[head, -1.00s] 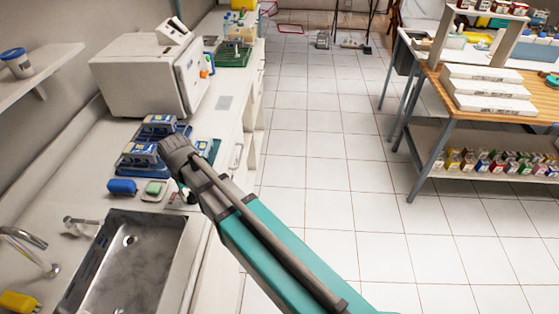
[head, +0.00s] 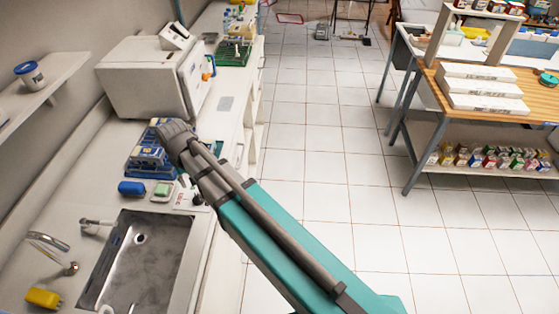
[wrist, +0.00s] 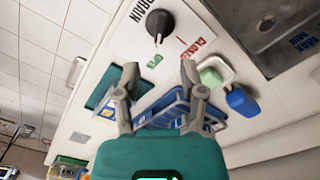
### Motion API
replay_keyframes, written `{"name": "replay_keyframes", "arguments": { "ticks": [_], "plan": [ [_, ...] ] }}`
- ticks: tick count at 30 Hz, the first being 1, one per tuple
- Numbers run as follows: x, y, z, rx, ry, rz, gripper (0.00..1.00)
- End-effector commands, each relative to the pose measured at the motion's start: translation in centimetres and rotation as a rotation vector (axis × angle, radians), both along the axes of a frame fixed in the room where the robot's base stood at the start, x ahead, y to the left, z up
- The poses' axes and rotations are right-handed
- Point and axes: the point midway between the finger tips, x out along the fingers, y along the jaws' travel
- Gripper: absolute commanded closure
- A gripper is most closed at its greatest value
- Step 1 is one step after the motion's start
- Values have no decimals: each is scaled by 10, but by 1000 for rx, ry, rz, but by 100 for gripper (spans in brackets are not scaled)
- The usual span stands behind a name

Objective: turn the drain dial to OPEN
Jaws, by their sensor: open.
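In the head view the dial (head: 198,199) shows as a dark spot beside my arm, whose wrist hides the fingers.
A steel sink (head: 150,255) with a tap lies in front. A white box-shaped machine (head: 140,80) stands behind.

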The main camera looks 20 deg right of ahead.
Motion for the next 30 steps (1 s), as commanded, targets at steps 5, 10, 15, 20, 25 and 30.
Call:
{"name": "replay_keyframes", "arguments": {
  "ticks": [5, 10, 15, 20, 25, 30],
  "plan": [
    [0, 0, 20, 0, 0, 0, 47],
    [0, 0, 34, 0, 0, 0, 47],
    [0, 0, 48, 0, 0, 0, 47],
    [-1, -7, 54, 0, 0, -8, 47],
    [-1, -32, 51, 0, 0, -38, 47],
    [-1, -56, 50, 0, 0, -66, 47]
  ]
}}
